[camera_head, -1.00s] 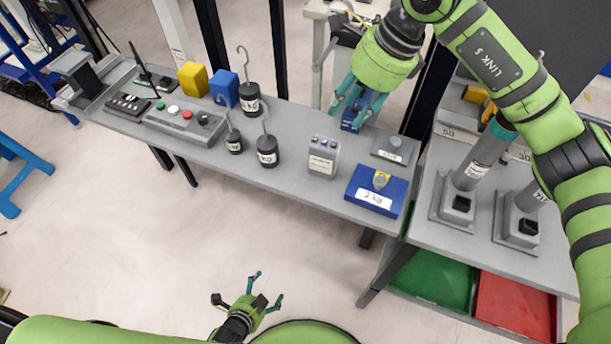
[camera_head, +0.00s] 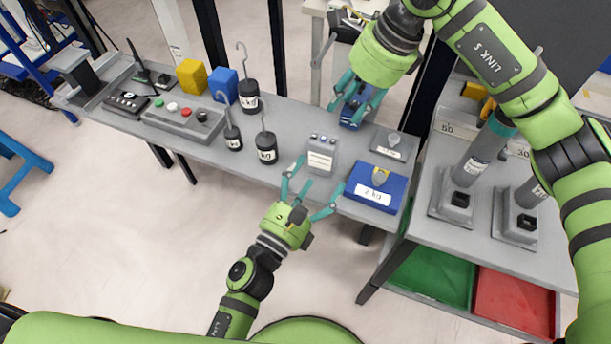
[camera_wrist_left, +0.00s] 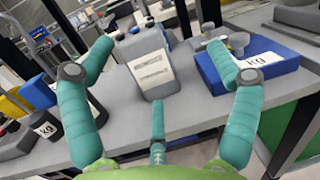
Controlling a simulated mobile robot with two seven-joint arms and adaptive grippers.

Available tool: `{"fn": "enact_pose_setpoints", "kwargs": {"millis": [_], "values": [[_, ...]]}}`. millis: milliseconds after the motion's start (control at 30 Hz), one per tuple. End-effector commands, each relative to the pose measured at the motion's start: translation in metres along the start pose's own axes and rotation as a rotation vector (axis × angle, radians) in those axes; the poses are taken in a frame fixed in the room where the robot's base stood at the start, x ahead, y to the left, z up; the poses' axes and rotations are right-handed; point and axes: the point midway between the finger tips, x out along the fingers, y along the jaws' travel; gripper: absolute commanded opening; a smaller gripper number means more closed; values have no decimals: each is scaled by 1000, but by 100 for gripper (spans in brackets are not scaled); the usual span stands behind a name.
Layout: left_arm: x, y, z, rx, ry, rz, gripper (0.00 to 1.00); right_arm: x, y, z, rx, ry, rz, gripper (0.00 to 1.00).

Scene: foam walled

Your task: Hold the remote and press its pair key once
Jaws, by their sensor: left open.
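The key markings are too small to read. My right gripper (camera_head: 356,106) points down over a small blue object (camera_head: 350,114) behind the box; its fingers partly hide it, and I cannot tell whether they grip it.
A blue weight block (camera_head: 376,188) stands close right of the box, with a grey one (camera_head: 394,145) behind. Black hooked weights (camera_head: 267,148) stand left. Further left are a button panel (camera_head: 184,118), yellow block (camera_head: 192,75) and blue block (camera_head: 223,84). The floor in front is clear.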

Motion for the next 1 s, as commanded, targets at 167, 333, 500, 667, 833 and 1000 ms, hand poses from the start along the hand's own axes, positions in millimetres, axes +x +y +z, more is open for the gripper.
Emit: {"fn": "enact_pose_setpoints", "kwargs": {"millis": [167,333,500,667,833,1000], "values": [[4,17,-12,100,82,144,89,0,0,0,0,0,0,39],[6,25,-15,143,107,201,89,0,0,0,0,0,0,39],[20,29,-16,152,107,203,89,0,0,0,0,0,0,39],[43,34,-18,149,107,205,89,0,0,0,0,0,0,39],[63,38,-21,147,109,206,89,0,0,0,0,0,0,39],[72,41,-23,146,111,206,89,0,0,0,0,0,0,39]]}}
